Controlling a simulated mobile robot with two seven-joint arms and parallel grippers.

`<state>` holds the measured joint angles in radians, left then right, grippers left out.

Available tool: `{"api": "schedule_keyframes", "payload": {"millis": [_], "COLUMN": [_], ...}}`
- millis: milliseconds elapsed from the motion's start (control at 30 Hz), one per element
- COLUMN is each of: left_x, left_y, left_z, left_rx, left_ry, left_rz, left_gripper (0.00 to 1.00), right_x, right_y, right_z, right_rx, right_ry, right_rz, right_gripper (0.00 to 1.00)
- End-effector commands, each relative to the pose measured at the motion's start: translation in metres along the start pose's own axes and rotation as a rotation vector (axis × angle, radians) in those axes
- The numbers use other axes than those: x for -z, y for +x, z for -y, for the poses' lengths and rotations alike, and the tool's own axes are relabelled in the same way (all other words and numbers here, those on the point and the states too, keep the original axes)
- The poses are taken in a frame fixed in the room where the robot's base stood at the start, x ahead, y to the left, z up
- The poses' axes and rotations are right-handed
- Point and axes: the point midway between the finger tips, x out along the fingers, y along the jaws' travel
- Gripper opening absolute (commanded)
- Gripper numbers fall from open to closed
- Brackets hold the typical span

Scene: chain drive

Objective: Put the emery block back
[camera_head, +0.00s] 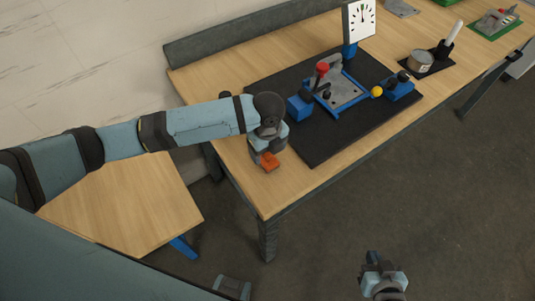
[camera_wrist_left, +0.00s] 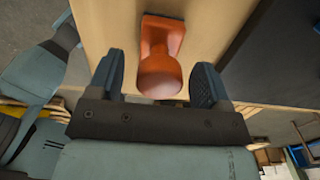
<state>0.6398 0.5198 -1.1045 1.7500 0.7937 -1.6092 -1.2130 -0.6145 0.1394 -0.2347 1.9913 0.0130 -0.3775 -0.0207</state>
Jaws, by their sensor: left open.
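The emery block looks to be the orange piece with a rounded knob (camera_wrist_left: 160,72), lying on the wooden bench top near its left end. It also shows in the head view (camera_head: 270,163), partly hidden by my gripper. My left gripper (camera_head: 264,150) is over it, pointing down. In the left wrist view the open fingers (camera_wrist_left: 158,82) stand on either side of the knob, with gaps visible at both sides. My right gripper (camera_head: 371,260) hangs over the floor at the bottom, away from the bench, and its fingers are too small to judge.
A dark mat (camera_head: 318,150) lies just right of the block, with a blue-and-grey fixture (camera_head: 342,92) on it. A metal cylinder (camera_head: 420,61) stands further right. A lower wooden surface (camera_head: 125,205) is at left.

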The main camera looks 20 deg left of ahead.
Motion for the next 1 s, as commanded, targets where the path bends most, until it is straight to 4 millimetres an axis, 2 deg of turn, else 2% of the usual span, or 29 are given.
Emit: {"api": "schedule_keyframes", "payload": {"millis": [200, 400, 600, 1000], "left_x": [-0.001, 0.000, 0.000, 0.000], "left_y": [-0.048, -0.081, -0.092, -0.092], "left_z": [0.000, 0.000, 0.000, 0.000], "left_rx": [0.003, 0.002, 0.000, 0.000], "left_ry": [0.002, 0.001, 0.001, 0.001], "left_rz": [0.002, 0.000, 0.000, -0.001], "left_gripper": [0.72, 0.72, 0.72, 0.72], "right_x": [-0.004, -0.005, -0.004, -0.004], "right_y": [0.003, 0.004, 0.004, 0.004], "right_z": [0.000, 0.000, 0.000, 0.000], "right_rx": [0.000, -0.001, -0.001, 0.000], "right_ry": [0.000, 0.000, 0.000, 0.000], "right_rz": [-0.001, -0.002, -0.004, -0.004], "right_gripper": [0.00, 0.00, 0.00, 0.00]}}
